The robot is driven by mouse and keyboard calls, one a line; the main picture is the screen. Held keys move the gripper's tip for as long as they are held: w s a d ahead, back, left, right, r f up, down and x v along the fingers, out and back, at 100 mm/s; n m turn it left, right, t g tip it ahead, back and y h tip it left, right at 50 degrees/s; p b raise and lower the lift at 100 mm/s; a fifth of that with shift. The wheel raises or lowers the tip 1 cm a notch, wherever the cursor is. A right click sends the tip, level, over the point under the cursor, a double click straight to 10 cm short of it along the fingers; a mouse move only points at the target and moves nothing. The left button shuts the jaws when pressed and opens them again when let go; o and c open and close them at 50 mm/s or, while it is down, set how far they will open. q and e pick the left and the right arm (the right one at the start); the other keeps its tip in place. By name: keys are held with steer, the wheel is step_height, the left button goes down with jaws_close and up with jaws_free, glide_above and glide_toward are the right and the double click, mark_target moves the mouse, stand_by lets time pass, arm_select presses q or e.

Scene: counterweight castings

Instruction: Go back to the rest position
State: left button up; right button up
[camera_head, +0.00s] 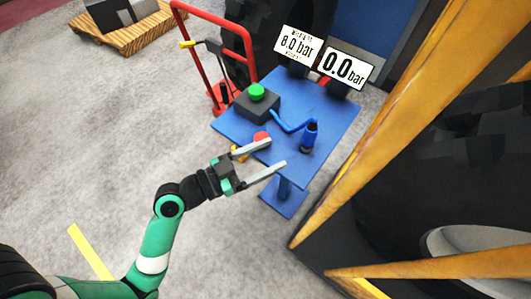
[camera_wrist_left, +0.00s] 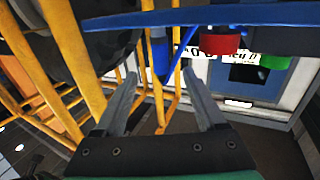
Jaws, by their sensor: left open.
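My left gripper (camera_head: 276,158) is open and empty at the front edge of the blue table (camera_head: 327,130) in the head view. Its two grey fingers are spread apart, and they also show in the left wrist view (camera_wrist_left: 165,85). A black box with a green button (camera_head: 257,92) stands on the table. A red button (camera_head: 261,137) lies just beyond the upper finger. A blue tool with a bent hose or handle (camera_head: 309,137) stands upright near the table's right side. My right gripper is not in view.
Two displays read 8.0 bar (camera_head: 298,46) and 0.0 bar (camera_head: 346,68) behind the table. A yellow frame (camera_head: 390,115) with large black tyres stands at the right. A red hand truck (camera_head: 250,55) is behind the table. A pallet (camera_head: 135,36) lies far left. The grey floor at left is open.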

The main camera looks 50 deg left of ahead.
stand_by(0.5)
arm_select(q)
steer(key=w+d+r+m+t+p, duration=0.1)
steer(key=w+r+t+p, duration=0.15)
steer(key=r, duration=0.95)
steer(key=w+d+r+m+t+p, duration=0.1)
steer(key=w+r, duration=0.3)
steer(key=r, duration=0.7)
steer(key=s+d+r+n+t+y+p, duration=0.1)
steer(key=s+r+t+p, duration=0.1)
steer(key=r, duration=0.7)
steer(key=s+d+r+n+t+y+p, duration=0.1)
steer(key=s+r+n+t, duration=0.1)
steer(key=r, duration=0.7)
steer(key=s+d+r+n+t+y+p, duration=0.1)
steer(key=s+r+t+p, duration=0.15)
steer(key=r, duration=0.75)
step_height(320, 180, up, 34)
steer(key=h+p, duration=0.1)
steer(key=p, duration=3.3)
steer(key=shift+r+p, duration=0.25)
steer(key=shift+p, duration=0.05)
steer(key=shift+w+a, duration=0.1)
